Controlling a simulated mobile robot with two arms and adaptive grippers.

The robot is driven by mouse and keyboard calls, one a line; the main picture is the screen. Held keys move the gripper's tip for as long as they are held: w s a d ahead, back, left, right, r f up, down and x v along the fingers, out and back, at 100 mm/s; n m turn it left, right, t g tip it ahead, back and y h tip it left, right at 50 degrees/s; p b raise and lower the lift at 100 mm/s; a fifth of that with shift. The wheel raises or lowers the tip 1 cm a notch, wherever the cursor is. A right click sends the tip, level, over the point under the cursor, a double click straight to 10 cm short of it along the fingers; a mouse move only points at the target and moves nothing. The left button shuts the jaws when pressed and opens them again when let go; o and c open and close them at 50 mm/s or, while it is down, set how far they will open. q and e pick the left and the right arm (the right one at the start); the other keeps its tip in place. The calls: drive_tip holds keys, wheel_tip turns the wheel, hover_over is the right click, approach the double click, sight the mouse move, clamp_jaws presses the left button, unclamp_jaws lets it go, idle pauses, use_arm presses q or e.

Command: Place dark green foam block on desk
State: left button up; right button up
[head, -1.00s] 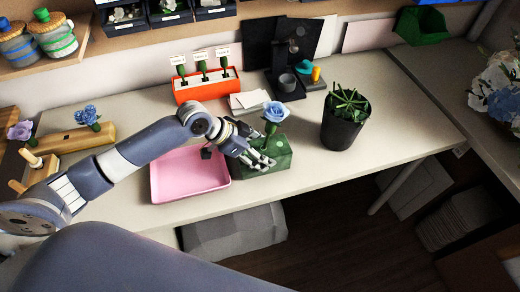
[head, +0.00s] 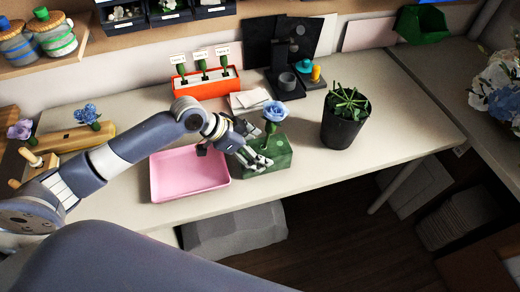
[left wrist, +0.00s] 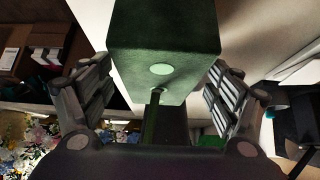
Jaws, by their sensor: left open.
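The dark green foam block (head: 276,154) stands on the desk (head: 300,183), right of the pink tray. A blue silk flower (head: 275,111) on a green stem rises from it. My left gripper (head: 253,146) is at the block's left side, open. In the left wrist view the block (left wrist: 163,50) lies between the two spread fingers of my left gripper (left wrist: 158,98), with gaps on both sides. A pale round spot and the stem show on its face there. My right gripper is not in view.
The pink tray (head: 188,185) is empty, beneath my left forearm. A potted succulent (head: 342,128) stands to the right. An orange rack (head: 205,88) with labelled stems and white cards (head: 249,100) are behind. The desk's front edge is close to the block.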

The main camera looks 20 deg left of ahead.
use_arm(q)
drive_tip(key=v, duration=1)
drive_tip(key=shift+a+r, duration=0.15)
drive_tip(key=shift+s, duration=0.1)
